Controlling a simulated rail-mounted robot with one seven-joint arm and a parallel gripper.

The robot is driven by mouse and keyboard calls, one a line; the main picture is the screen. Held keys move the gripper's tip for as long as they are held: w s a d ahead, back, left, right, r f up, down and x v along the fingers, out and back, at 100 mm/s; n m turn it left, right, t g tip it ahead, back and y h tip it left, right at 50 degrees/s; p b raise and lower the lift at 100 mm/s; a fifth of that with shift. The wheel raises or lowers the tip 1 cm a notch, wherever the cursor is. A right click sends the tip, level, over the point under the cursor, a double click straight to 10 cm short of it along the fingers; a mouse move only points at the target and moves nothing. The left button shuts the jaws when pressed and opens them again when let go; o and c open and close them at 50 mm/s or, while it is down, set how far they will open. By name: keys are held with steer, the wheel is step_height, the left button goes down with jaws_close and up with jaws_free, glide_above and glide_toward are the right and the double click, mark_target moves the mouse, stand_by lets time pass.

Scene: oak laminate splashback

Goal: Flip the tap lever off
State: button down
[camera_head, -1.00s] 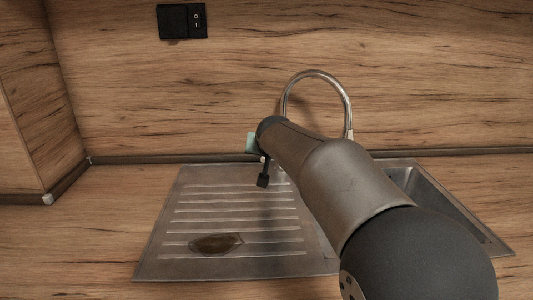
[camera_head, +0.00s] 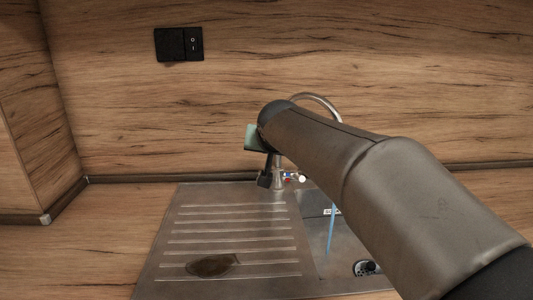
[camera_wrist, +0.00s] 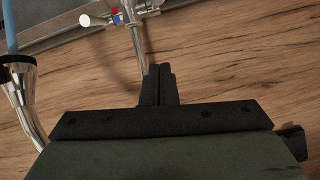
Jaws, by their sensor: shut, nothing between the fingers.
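The chrome tap stands at the back edge of the sink; its body (camera_head: 278,173) shows in the head view, with a red and blue mark. A short lever (camera_head: 302,179) with a pale end sticks out to the right. In the wrist view, the lever (camera_wrist: 95,20) is at the top, left of the tap body (camera_wrist: 122,8). A blue water stream (camera_head: 331,230) falls from the spout, whose end (camera_wrist: 18,75) is at the left of the wrist view. My gripper (camera_head: 263,181) is shut and empty, close left of the tap body; its fingers (camera_wrist: 158,72) overlap the tap's pipe in the wrist view.
The ribbed drainboard (camera_head: 225,225) lies left of the basin, with a dark oval patch on it. A drain (camera_head: 367,268) is in the basin. A black switch plate (camera_head: 180,44) is on the wood splashback. My arm hides part of the spout and basin.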

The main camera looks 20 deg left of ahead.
steer(key=shift+s+r, duration=0.1)
steer(key=shift+s, duration=0.05)
jaws_free()
